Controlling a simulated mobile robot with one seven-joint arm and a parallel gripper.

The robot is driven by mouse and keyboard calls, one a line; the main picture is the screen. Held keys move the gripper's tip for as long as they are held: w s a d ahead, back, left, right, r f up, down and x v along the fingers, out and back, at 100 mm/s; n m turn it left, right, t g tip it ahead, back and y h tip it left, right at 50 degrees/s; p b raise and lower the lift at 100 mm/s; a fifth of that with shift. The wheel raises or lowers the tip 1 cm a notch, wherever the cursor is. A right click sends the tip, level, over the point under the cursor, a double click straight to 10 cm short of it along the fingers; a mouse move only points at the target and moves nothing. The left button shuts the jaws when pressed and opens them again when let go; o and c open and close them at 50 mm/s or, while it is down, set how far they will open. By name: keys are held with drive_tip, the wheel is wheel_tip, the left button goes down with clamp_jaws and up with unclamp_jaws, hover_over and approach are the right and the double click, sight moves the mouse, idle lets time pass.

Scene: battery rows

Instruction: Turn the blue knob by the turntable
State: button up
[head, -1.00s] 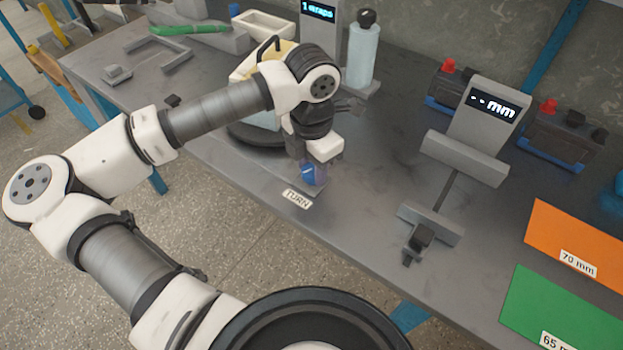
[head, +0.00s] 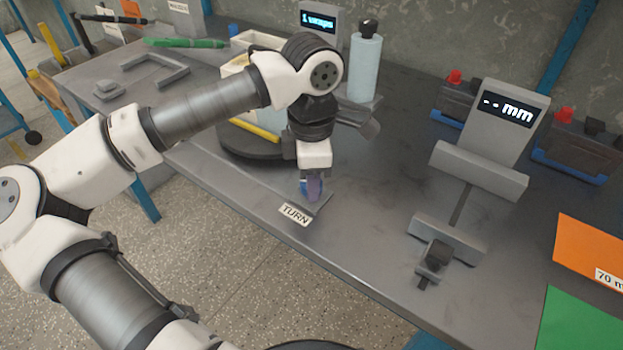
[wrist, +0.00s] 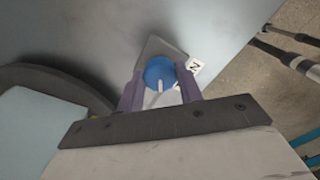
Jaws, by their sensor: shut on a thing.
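The blue knob (wrist: 160,72) sits on a small grey base (wrist: 158,48) at the table's front edge, and a white pointer line shows on it. In the head view the knob (head: 304,186) is mostly hidden by my fingers. My gripper (wrist: 160,92) is shut on the knob from above, one purple finger on each side. In the head view my gripper (head: 314,188) stands upright over the TURN label (head: 296,214). The dark round turntable (head: 240,152) is behind and left of the knob, partly hidden by my arm. It carries a pale box and a yellow bar (head: 254,131).
A display (head: 318,20) and a light-blue bottle (head: 365,62) stand behind my wrist. A grey measuring device (head: 503,120) showing "-- mm" is to the right. Orange (head: 590,250) and green (head: 580,325) sheets lie at the far right. The table between knob and device is clear.

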idle(0.3)
drive_tip(key=o, duration=1)
wheel_tip(320, 180, up, 14)
drive_tip(key=shift+f, duration=0.1)
